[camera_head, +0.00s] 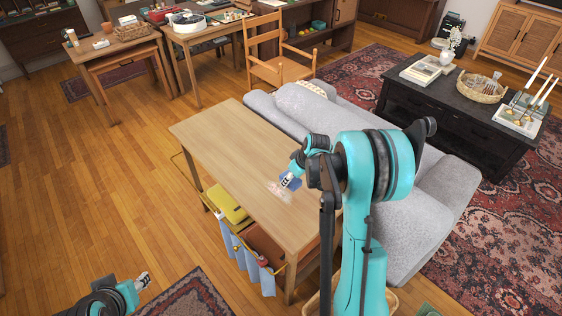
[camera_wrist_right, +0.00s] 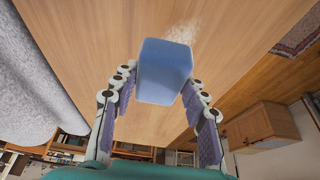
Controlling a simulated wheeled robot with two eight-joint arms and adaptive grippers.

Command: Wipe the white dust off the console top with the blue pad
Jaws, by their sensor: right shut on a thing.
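The console (camera_head: 231,155) is a light wood table with a long narrow top behind the grey sofa. A patch of white dust (camera_head: 277,191) lies on its top, toward the near half. The dust also shows just beyond the pad in the right wrist view (camera_wrist_right: 184,32). My right gripper (camera_head: 287,180) is shut on the blue pad (camera_wrist_right: 164,71) and holds it at the console top, beside the dust. I cannot tell whether the pad touches the wood. My left gripper (camera_head: 143,281) is low over the floor at the bottom left, away from the console; its fingers are too small to judge.
The grey sofa (camera_head: 411,236) stands against the console's right side. Yellow and brown bins (camera_head: 229,205) and hanging blue cloths (camera_head: 249,262) are under and beside its left edge. The far half of the top is bare. Wood floor (camera_head: 100,200) is open at left.

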